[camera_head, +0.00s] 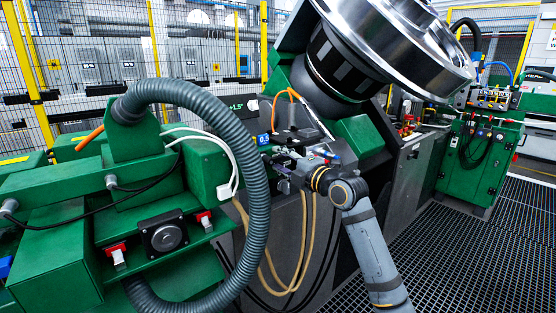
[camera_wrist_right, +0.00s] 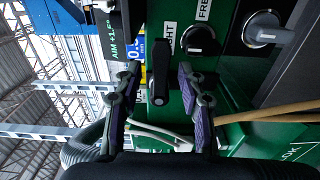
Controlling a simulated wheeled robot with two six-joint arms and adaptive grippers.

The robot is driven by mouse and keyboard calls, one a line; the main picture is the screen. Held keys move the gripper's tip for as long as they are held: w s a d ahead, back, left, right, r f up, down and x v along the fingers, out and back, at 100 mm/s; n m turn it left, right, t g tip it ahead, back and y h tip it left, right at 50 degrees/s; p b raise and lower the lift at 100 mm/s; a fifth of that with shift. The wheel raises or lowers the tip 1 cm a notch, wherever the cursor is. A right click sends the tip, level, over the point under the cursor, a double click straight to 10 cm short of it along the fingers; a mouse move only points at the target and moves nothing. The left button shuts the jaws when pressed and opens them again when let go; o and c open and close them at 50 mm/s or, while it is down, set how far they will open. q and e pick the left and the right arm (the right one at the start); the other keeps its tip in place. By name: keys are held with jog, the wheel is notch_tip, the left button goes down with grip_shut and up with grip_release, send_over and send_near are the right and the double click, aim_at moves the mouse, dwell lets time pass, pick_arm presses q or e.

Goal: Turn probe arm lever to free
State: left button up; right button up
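A black lever (camera_wrist_right: 158,75) stands upright in the right wrist view, near a white label partly reading "GHT" (camera_wrist_right: 168,39). A second label reads "FREE" (camera_wrist_right: 203,10). My right gripper (camera_wrist_right: 158,70) is open, with one finger on each side of the lever and a visible gap to both. In the head view my right gripper (camera_head: 288,168) is at the panel below the wheel, and the lever cannot be made out there. My left gripper is not in view.
A black round knob (camera_wrist_right: 201,40) and a silver-handled knob (camera_wrist_right: 264,29) sit right of the lever. A thick grey hose (camera_head: 262,190) loops left of my right arm. Tan cables (camera_head: 304,235) hang below the gripper. A large metal wheel (camera_head: 410,40) is above.

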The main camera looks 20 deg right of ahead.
aim_at(280, 159)
jog(key=v, duration=0.5)
jog(key=shift+d, duration=0.1)
jog(key=shift+s, duration=0.6)
jog(key=shift+d, duration=0.1)
